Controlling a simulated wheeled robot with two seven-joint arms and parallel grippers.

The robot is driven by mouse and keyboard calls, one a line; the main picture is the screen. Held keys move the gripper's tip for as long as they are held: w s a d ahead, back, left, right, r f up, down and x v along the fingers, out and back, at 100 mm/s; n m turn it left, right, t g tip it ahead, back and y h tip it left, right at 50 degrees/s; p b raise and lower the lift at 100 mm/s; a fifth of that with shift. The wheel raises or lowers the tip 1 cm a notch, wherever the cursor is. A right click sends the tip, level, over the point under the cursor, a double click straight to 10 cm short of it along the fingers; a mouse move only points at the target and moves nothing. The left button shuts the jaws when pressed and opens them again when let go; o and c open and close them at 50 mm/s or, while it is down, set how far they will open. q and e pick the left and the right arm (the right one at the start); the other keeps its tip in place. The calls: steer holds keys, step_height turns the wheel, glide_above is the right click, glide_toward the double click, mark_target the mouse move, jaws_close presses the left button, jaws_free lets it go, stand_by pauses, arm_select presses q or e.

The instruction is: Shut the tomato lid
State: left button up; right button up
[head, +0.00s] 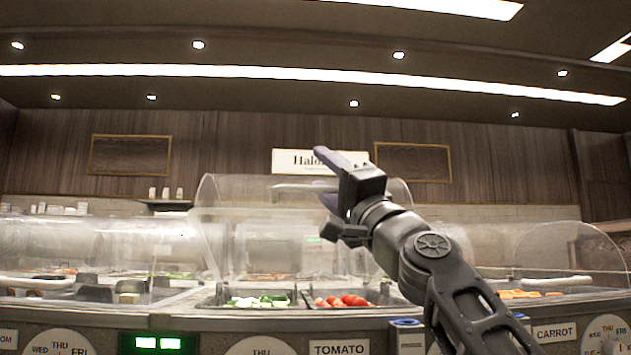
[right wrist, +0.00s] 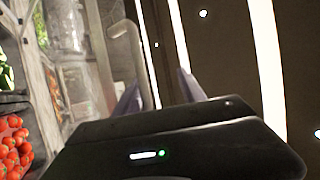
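The tomato lid (head: 235,190) is a clear curved cover, raised above the wells behind the TOMATO label (head: 339,348). Its pale handle (head: 292,188) runs along the raised front edge. Red tomatoes (head: 345,300) lie in the well below; they also show in the right wrist view (right wrist: 12,148). My right gripper (head: 322,176) is in front of the lid's upper right part, near the handle. Its two fingers are apart. In the right wrist view the handle (right wrist: 143,62) shows beyond the open fingers (right wrist: 160,90); I cannot tell if they touch it. My left gripper is not in view.
A well of green and white food (head: 258,301) sits left of the tomatoes. Closed clear lids stand at left (head: 110,250) and right (head: 560,250), the right one above the CARROT label (head: 556,333). A green-lit display (head: 158,343) is on the counter front.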

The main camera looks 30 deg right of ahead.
steer(key=shift+s+d+r, duration=0.2)
steer(key=shift+s+r, duration=0.1)
steer(key=shift+s, duration=0.2)
steer(key=w+f+b+v, duration=0.1)
steer(key=v, duration=0.7)
steer(key=shift+s+d+f, duration=0.15)
steer(key=shift+d+f, duration=0.2)
steer(key=shift+f, duration=0.2)
steer(key=shift+a, duration=0.1)
